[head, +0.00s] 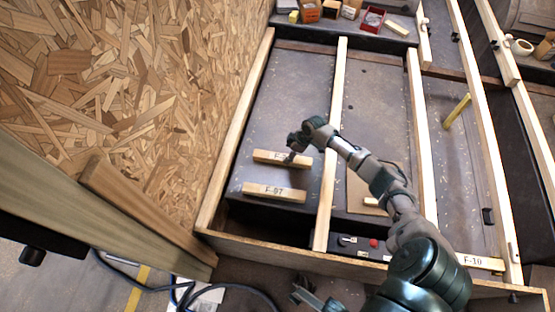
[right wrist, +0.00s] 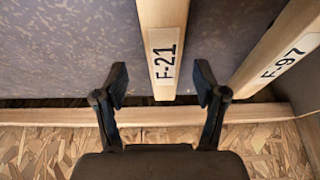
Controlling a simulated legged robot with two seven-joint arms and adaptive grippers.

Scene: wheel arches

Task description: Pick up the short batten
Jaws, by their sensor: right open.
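Two short pale wooden battens lie on the dark panel in the left bay in the head view. The upper batten (head: 266,156) has a label reading F-21 in the right wrist view (right wrist: 164,30). The lower batten (head: 274,192) is labelled F-97, and it shows at the right of the wrist view (right wrist: 268,62). My right gripper (head: 290,158) is over the upper batten's right part. In the wrist view, its open fingers (right wrist: 161,90) stand either side of the F-21 batten's end, with gaps. A dark jointed part (head: 312,297) at the bottom edge may be my left gripper; its jaws are unclear.
Long wooden ribs (head: 331,130) divide the bays and a wooden sill (head: 290,252) runs along the front. A chipboard wall (head: 130,90) rises at left. A batten labelled F-10 (head: 478,262) lies at lower right. Small boxes (head: 372,20) stand at the back.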

